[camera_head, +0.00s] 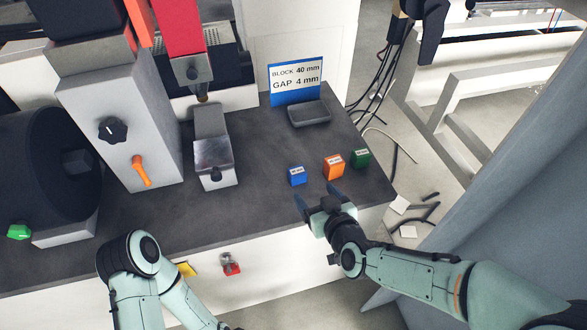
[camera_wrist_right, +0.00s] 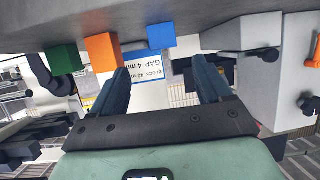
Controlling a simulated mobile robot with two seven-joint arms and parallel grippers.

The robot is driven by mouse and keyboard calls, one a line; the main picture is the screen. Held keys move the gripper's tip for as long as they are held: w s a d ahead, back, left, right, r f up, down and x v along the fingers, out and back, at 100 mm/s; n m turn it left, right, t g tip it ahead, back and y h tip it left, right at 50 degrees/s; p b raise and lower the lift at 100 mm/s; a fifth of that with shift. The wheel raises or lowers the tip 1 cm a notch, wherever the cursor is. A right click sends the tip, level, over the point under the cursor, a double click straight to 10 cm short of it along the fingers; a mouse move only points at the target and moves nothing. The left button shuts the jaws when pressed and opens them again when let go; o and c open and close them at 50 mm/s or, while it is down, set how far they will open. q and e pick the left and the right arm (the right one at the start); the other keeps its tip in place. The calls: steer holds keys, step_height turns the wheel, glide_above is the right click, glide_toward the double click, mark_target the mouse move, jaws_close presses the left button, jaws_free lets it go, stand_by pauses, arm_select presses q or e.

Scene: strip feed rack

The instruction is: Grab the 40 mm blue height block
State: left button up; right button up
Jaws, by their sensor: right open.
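The blue height block (camera_head: 297,176) stands on the dark bench top near its front edge, leftmost of a row of three blocks. Its label is too small to read. My right gripper (camera_head: 317,199) is open and empty, just on the near side of the blue and orange blocks, touching neither as far as I can tell. In the right wrist view, which is upside down, the blue block (camera_wrist_right: 162,35) shows between and beyond the two spread fingers (camera_wrist_right: 162,72). My left arm shows at the lower left, but its gripper is not visible.
The orange block (camera_head: 333,168) and green block (camera_head: 360,158) stand close to the right of the blue one. A sign (camera_head: 296,80) reading "BLOCK 40 mm, GAP 4 mm" and a dark grey tray (camera_head: 309,114) are behind. A metal fixture (camera_head: 214,162) stands left; bench between is clear.

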mark_target(300, 177)
steer(key=b+x, duration=0.1)
steer(key=x, duration=0.4)
steer(key=shift+w+a+f, duration=0.2)
steer(key=shift+a+f, duration=0.1)
steer(key=shift+b+x, duration=0.6)
steer(key=shift+x, duration=2.5)
arm_select(q)
steer(key=shift+t, duration=0.6)
steer(key=w+f, duration=0.1)
steer(key=w+a+f, duration=0.1)
steer(key=shift+w+a+f, duration=0.2)
steer(key=shift+w+f, duration=0.1)
steer(key=shift+f, duration=0.1)
arm_select(e)
steer(key=shift+a, duration=0.1)
steer(key=shift+r, duration=0.1)
steer(key=shift+c, duration=0.3)
steer(key=shift+r, duration=0.1)
jaws_close()
